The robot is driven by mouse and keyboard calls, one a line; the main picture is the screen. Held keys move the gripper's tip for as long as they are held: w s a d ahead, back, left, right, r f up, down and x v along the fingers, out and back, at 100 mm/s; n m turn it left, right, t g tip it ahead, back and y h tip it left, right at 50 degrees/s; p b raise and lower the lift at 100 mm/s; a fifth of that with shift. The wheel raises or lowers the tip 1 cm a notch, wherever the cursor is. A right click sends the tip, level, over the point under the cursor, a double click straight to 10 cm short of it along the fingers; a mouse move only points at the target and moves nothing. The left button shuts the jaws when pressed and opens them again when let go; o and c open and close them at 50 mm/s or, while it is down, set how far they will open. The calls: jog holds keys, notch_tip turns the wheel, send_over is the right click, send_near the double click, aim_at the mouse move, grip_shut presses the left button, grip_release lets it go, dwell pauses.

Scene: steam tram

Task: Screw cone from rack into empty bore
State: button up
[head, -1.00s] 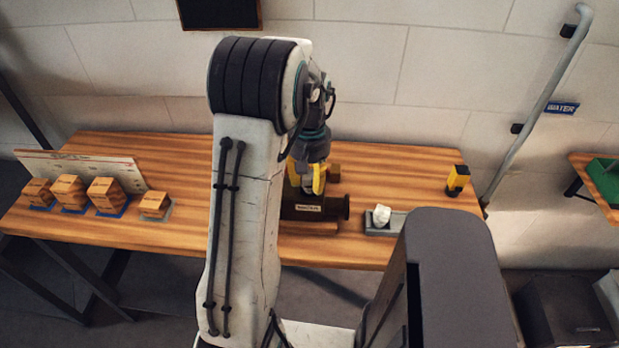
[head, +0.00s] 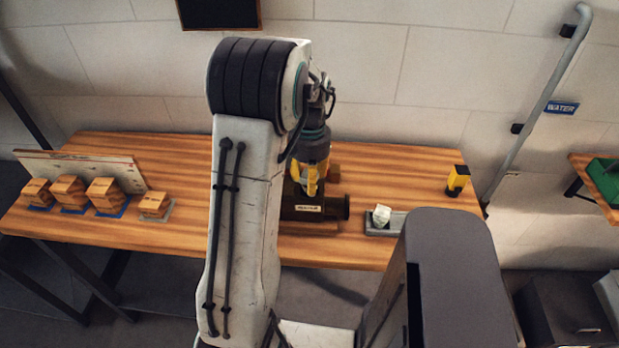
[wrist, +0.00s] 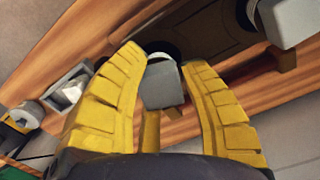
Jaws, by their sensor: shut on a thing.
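My gripper (head: 311,188) is over a dark brown body with a nameplate (head: 308,208) on the bench. In the wrist view its yellow fingers (wrist: 168,75) are shut on a grey cone (wrist: 163,88). The cone's far end is beside a dark round opening (wrist: 157,47) in the brown body; I cannot tell whether it has entered it. A second grey piece (wrist: 287,20) is at the body's upper right in the wrist view. The fingers and arm hide part of the body in the head view.
A grey tray (head: 372,230) holding a whitish lump (head: 382,214) sits right of the body. A yellow and black item (head: 458,180) stands at the bench's right end. Several wooden blocks (head: 103,191) and a pale board (head: 80,167) are at the left.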

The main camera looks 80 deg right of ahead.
jog(key=o, duration=1.9)
jog(key=shift+o, duration=0.2)
jog(key=shift+r+p, duration=1.1)
jog(key=shift+r, duration=0.3)
jog(key=shift+r+p, duration=1.9)
jog(key=shift+r, duration=0.5)
